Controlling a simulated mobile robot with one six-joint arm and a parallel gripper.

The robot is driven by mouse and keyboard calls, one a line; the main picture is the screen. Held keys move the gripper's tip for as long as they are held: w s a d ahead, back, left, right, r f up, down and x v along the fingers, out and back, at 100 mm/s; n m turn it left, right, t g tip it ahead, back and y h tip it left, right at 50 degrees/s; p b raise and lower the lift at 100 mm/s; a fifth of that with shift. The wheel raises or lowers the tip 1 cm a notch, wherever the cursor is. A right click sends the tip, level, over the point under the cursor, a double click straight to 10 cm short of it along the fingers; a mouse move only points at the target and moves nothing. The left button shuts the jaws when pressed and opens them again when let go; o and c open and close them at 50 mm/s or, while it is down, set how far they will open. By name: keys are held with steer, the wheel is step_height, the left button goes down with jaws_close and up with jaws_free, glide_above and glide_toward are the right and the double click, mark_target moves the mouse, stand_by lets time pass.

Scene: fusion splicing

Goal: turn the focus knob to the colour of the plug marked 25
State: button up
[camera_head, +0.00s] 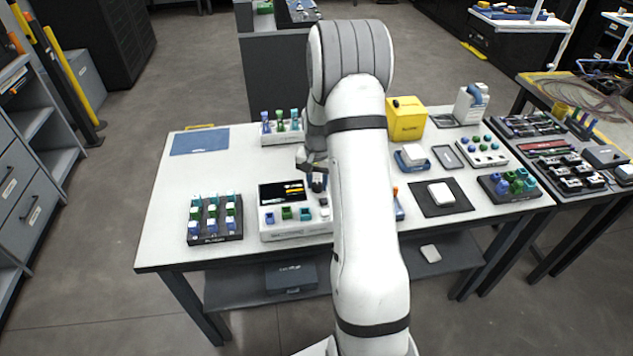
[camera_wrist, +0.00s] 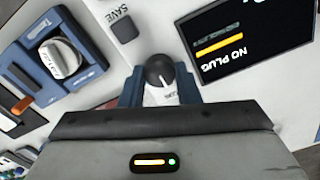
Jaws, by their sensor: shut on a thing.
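The focus knob (camera_wrist: 158,68) is a round black knob with a white pointer line, on the white splicer's top. In the wrist view it sits between the two blue fingers of my gripper (camera_wrist: 160,88), which are shut on it. Its pointer leans down and slightly right there; the label beside it is partly hidden. The splicer (camera_head: 295,229) stands under my gripper (camera_head: 317,182) in the head view. Its dark screen (camera_wrist: 245,42) reads "NO PLUG" with an orange bar, upside down in the wrist view. Blue and green plugs sit in the splicer's front. No plug marked 25 is legible.
A black rack (camera_head: 213,238) of green, blue and teal plugs stands left of the splicer. A grey SAVE button (camera_wrist: 122,27) is near the knob. My arm hides the table's middle.

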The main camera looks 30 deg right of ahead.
mark_target(317, 185)
steer(key=o, duration=0.7)
steer(key=shift+r+b, duration=0.45)
steer(key=shift+r, duration=3.5)
steer(key=shift+a+r, duration=0.1)
steer(key=s+a+r+n+t, duration=0.1)
steer(key=s+a+r+n, duration=0.2)
steer(key=s+a+r, duration=0.5)
steer(key=s+a+r+n+t, duration=0.15)
steer(key=s+a+r, duration=0.35)
steer(key=s, duration=0.5)
steer(key=s+a+n, duration=0.1)
steer(key=s, duration=0.1)
steer(key=s+a+n, duration=0.1)
steer(key=s, duration=0.2)
steer(key=s+a+n, duration=0.1)
steer(key=s, duration=0.2)
steer(key=shift+s+t, duration=0.15)
steer(key=shift+t, duration=0.1)
